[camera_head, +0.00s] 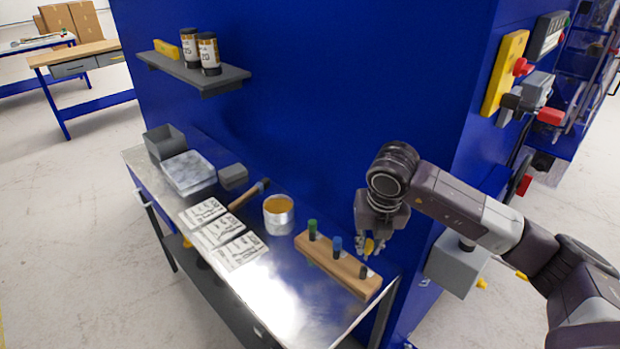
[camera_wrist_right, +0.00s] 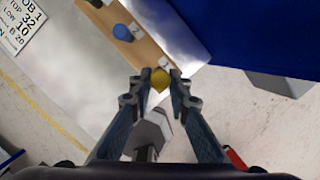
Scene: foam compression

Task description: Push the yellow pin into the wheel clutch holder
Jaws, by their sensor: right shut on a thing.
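The yellow pin (camera_head: 369,246) is between the fingertips of my right gripper (camera_head: 367,248), over the right part of a wooden block (camera_head: 318,266). In the right wrist view the fingertips (camera_wrist_right: 159,82) close on the yellow pin (camera_wrist_right: 160,79) from both sides. I cannot tell whether the pin's lower end is in the block or clear of it. A green pin (camera_head: 312,229), a blue pin (camera_head: 336,246) and a dark pin (camera_head: 363,272) stand in the block. I cannot tell which part is the wheel clutch holder. My left gripper is out of view.
The metal table (camera_head: 276,296) holds an orange-filled can (camera_head: 278,214), a hammer (camera_head: 248,195), printed cards (camera_head: 222,233) and grey bins. The blue cabinet wall (camera_head: 300,110) rises behind. A grey box (camera_head: 458,266) and red-handled fittings (camera_head: 549,116) are on the right side.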

